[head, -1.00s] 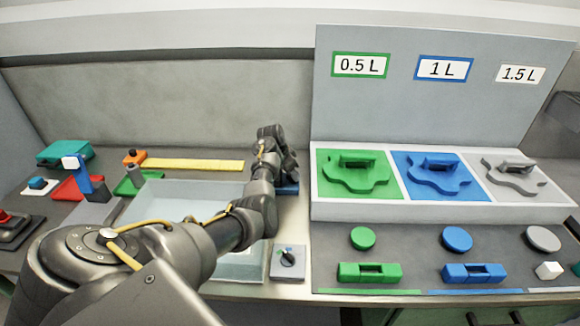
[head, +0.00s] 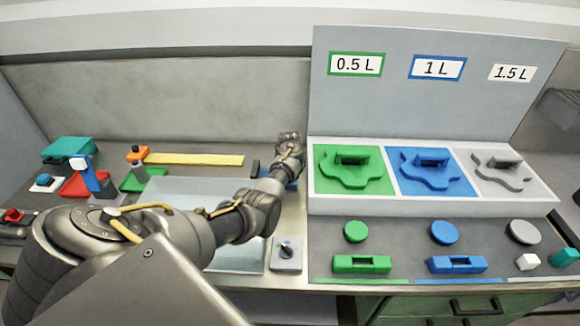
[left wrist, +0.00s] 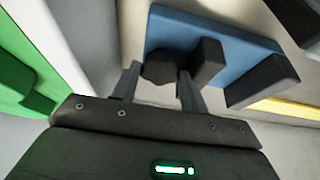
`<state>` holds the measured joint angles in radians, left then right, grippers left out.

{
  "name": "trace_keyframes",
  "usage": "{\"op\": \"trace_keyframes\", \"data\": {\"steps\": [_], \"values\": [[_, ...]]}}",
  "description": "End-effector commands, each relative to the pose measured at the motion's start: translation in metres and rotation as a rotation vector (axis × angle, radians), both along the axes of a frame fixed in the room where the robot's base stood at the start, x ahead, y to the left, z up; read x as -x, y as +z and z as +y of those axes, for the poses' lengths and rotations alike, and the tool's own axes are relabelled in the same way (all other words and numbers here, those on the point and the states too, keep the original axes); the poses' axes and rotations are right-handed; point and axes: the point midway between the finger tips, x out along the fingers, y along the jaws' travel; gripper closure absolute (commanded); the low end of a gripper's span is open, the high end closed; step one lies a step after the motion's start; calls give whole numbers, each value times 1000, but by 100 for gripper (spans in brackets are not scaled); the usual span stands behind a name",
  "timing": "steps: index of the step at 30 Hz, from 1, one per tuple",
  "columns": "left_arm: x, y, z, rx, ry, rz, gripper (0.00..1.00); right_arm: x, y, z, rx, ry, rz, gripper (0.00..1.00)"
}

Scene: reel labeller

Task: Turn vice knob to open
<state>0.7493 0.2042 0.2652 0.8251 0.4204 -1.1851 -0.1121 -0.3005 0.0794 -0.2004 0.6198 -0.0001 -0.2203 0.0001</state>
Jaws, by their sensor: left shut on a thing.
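The vice shows in the left wrist view as a blue base (left wrist: 226,62) with two dark jaw blocks (left wrist: 262,80), set apart from each other. Its dark round knob (left wrist: 160,70) sits at the base's near end. My left gripper (left wrist: 157,76) has one finger on each side of this knob and is shut on it. In the head view my left wrist (head: 289,148) is over the vice, left of the green station, and hides most of it; a bit of blue base (head: 292,186) shows. My right gripper is in neither view.
The white panel (head: 430,205) with green, blue and grey stations stands close on the right. A pale tray (head: 180,187) lies under my left arm. A small dial box (head: 287,254) is at the front edge. Several coloured tools and a yellow strip (head: 195,160) lie at the left.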

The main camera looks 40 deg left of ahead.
Motion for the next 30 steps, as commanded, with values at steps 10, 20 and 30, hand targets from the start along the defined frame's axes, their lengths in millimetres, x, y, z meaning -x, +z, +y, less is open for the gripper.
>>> {"op": "trace_keyframes", "data": {"steps": [10, 20, 30], "values": [[2, -5, -4, 9, 123, 9, 80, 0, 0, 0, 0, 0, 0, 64], [3, -7, -5, 13, 121, 14, 80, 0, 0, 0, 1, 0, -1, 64], [4, -9, -6, 14, 120, 18, 80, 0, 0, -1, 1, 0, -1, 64]]}}
